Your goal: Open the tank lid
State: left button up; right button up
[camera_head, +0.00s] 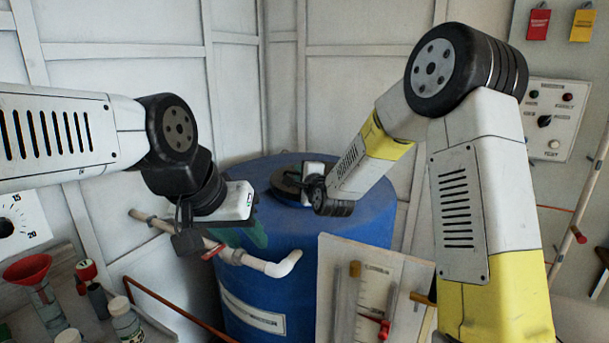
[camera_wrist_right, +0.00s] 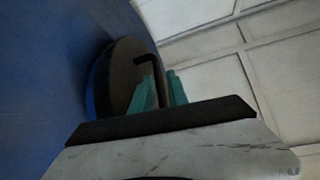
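The blue tank (camera_head: 345,262) stands in the middle of the head view, against the wall. Its dark round lid (camera_head: 285,183) is on the tank top, partly hidden by my right gripper; I cannot tell whether it is tilted. In the right wrist view the lid (camera_wrist_right: 122,72) carries a dark bent handle (camera_wrist_right: 147,58). The teal fingers of my right gripper (camera_wrist_right: 158,90) lie on both sides of one leg of the handle, with little gap visible. My left gripper (camera_head: 250,237) hangs in front of the tank's left side, its teal fingers pointing down, apart from the lid; their spacing is unclear.
A white pipe (camera_head: 230,256) runs across the tank's left side, close below my left gripper. A panel with a scale (camera_head: 372,300) stands in front right. A red funnel (camera_head: 27,267) and several bottles stand at lower left. A control box (camera_head: 555,143) hangs on the right wall.

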jog(key=shift+w+a, duration=0.1)
jog(key=shift+w, duration=0.1)
jog(key=shift+c, duration=0.4)
grip_shut()
dwell(1.0)
